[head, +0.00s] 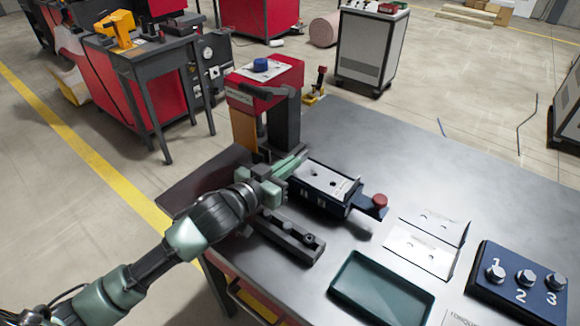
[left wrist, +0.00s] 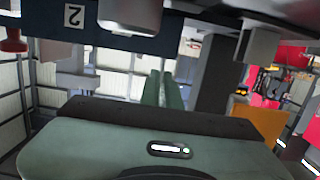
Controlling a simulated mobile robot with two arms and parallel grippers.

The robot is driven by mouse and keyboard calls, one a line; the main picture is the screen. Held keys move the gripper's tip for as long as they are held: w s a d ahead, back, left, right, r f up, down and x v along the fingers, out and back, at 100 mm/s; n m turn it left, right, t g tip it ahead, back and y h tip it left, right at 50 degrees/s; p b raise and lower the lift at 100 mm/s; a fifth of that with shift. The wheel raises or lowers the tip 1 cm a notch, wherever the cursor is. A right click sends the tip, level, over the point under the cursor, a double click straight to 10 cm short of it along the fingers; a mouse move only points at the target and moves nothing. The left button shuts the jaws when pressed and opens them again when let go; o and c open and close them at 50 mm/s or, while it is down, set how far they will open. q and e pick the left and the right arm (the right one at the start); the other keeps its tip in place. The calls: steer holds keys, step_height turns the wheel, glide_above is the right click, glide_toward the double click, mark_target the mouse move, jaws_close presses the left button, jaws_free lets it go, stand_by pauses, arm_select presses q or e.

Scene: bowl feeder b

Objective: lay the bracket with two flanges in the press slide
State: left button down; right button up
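The press slide (head: 325,203) is a dark block with a red knob (head: 380,200) at its right end. A silver plate with dark holes (head: 325,178) lies on top of it; I cannot tell whether it is a bracket or part of the slide. A bent silver bracket (head: 418,250) lies on the table right of the slide, with a raised edge; its flange count is unclear. My left gripper (head: 299,161) is at the slide's left end, near the press. Its fingers (left wrist: 163,90) are close together with nothing visible between them. My right gripper is out of view.
The red press (head: 262,88) stands behind the slide. A dark rail block (head: 290,238) lies in front of it. A green tray (head: 382,290) and a blue block with numbered bolts (head: 515,285) stand at the front right. The table's back right (head: 450,160) is clear.

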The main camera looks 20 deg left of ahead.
arm_select(q)
steer(key=shift+f, duration=0.25)
steer(key=c, duration=1.6)
jaws_free()
steer(key=shift+c, duration=0.2)
steer(key=shift+r, duration=0.1)
steer(key=shift+s+a, duration=0.15)
steer(key=shift+s, duration=0.15)
steer(key=v, duration=1.1)
steer(key=shift+s+b, duration=0.2)
steer(key=shift+b, duration=0.2)
